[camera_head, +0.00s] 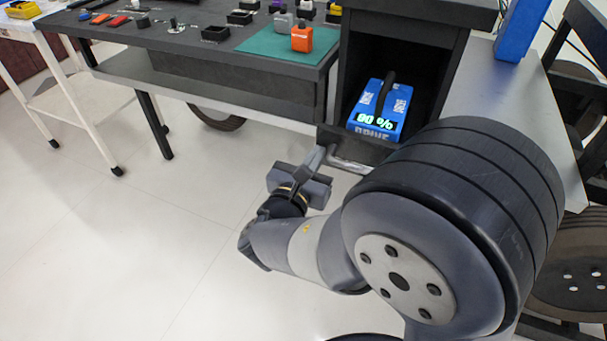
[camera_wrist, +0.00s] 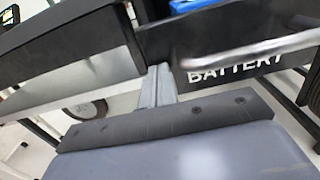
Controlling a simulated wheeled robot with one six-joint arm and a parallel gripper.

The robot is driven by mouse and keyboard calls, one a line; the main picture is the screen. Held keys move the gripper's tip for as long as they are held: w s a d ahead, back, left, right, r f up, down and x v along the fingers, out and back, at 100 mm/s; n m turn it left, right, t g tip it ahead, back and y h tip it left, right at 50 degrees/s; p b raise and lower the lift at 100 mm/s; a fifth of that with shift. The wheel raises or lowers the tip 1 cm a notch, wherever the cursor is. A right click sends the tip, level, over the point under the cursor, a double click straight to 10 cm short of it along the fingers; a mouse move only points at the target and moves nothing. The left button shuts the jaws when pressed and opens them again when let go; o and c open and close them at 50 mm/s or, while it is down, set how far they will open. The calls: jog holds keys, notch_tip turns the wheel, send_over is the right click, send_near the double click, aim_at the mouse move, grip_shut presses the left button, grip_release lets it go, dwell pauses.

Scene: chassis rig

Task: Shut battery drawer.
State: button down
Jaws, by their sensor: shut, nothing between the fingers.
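The battery drawer (camera_head: 345,146) stands partly out of its dark cabinet, low in the bench. A blue battery (camera_head: 376,108) with a black handle and a lit percentage display sits in it. In the wrist view the drawer front (camera_wrist: 205,62) is dark, marked BATTERY, with a silver bar handle (camera_wrist: 250,50). My gripper (camera_head: 318,157) is shut and empty, at the left end of the drawer front. The shut fingers (camera_wrist: 158,76) also show in the wrist view, pointing at that end; I cannot tell whether they touch it. My arm hides part of the drawer's right side.
A white-legged table (camera_head: 45,60) stands at far left. A wheel (camera_head: 572,262) is at lower right. The floor at left is clear.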

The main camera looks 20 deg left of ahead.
aim_at(343, 119)
jog(key=w, duration=0.6)
jog(key=w+d, duration=0.1)
jog(key=w, duration=1)
jog(key=shift+w+d, duration=0.25)
jog(key=shift+w, duration=0.15)
jog(key=shift+w+r, duration=0.15)
jog(key=shift+w, duration=0.1)
jog(key=shift+r, duration=0.1)
